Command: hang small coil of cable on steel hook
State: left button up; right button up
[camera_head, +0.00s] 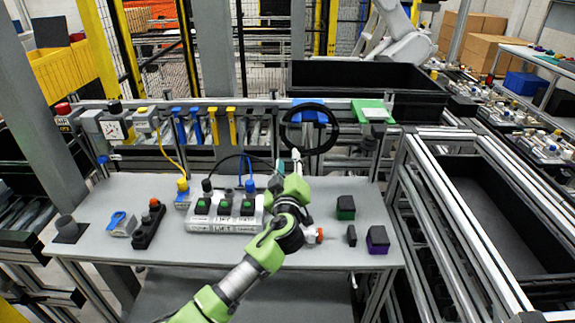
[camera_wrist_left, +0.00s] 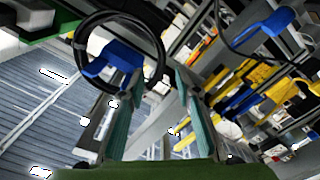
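The small coil of cable (camera_head: 333,137) is a black ring at the back rail, in front of a blue block (camera_head: 309,104). In the left wrist view the coil (camera_wrist_left: 78,38) frames part of the blue block (camera_wrist_left: 112,60). I cannot make out the steel hook, nor whether the coil rests on it. My left gripper (camera_head: 296,156) is just below the coil's lower edge. In the left wrist view its teal-padded fingers (camera_wrist_left: 158,75) stand apart, with the coil's lower edge near their tips; whether it lies between them is unclear. My right gripper is not in view.
The grey table (camera_head: 290,265) holds a white socket box (camera_head: 225,224) with cables, a black switch strip (camera_head: 149,227) and dark blocks (camera_head: 345,207). A green block (camera_head: 372,110) sits on the rail right of the coil; yellow and blue clips (camera_head: 213,126) hang to its left.

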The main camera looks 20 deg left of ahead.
aim_at(288, 146)
pick_arm(q)
jog(key=x, duration=0.5)
jog(key=shift+f, duration=0.2)
jog(key=b, duration=0.1)
jog(key=w+b, duration=0.1)
jog(key=b, duration=0.1)
jog(key=shift+w+a+f, duration=0.15)
jog(key=shift+w+a, duration=0.05)
jog(key=shift+a, duration=0.1)
jog(key=shift+w+a+b, duration=0.15)
jog(key=shift+w+b, duration=0.45)
jog(key=shift+w, duration=0.05)
jog(key=shift+w+a+b, duration=0.1)
jog(key=shift+w+b, duration=0.2)
jog(key=shift+r, duration=0.25)
jog(key=shift+b, duration=0.5)
